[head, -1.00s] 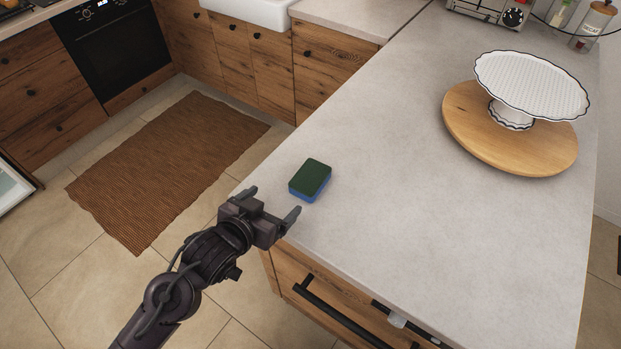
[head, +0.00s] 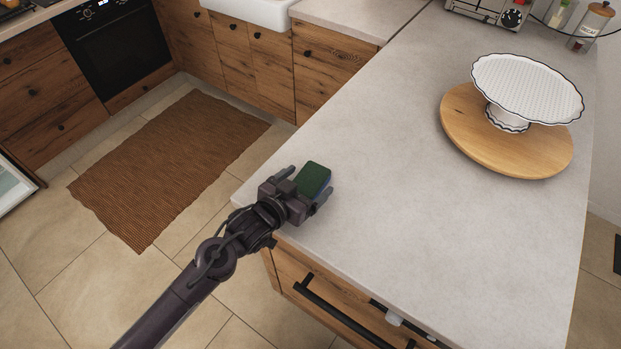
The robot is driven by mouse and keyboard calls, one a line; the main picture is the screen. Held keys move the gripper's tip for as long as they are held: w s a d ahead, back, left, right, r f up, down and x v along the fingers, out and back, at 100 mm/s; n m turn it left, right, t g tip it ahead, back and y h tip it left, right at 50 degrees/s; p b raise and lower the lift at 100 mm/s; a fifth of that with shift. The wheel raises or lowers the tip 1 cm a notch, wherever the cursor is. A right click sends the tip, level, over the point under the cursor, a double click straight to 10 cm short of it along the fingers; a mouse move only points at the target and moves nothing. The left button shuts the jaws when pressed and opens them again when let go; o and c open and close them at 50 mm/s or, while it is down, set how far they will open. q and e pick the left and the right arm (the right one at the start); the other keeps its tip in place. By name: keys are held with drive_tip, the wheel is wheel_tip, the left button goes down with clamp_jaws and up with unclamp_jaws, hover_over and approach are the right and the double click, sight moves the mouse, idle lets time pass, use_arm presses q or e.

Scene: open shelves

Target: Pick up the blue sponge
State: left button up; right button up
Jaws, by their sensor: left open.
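The blue sponge (head: 314,177) lies on the grey countertop near its left edge. Its dark green top faces up, and only a sliver of its blue side shows. My left gripper (head: 308,185) is open, with one finger on each side of the sponge's near part. The palm hides the sponge's near end. I cannot tell whether the fingers touch it. My right gripper is not in view.
A round wooden board (head: 463,128) with a white cake stand (head: 527,88) on it stands at the back right of the countertop (head: 400,220). Jars (head: 590,25) and a toaster-like appliance (head: 487,10) stand at the far end. The middle of the countertop is clear.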

sight(304, 185)
use_arm(q)
drive_tip(key=c, duration=1.1)
drive_tip(key=shift+r, duration=0.1)
wheel_tip(304, 185, up, 20)
drive_tip(key=shift+b, duration=0.3)
drive_tip(key=shift+o, duration=1.3)
drive_tip(key=shift+c, duration=1)
drive_tip(key=shift+a, duration=0.1)
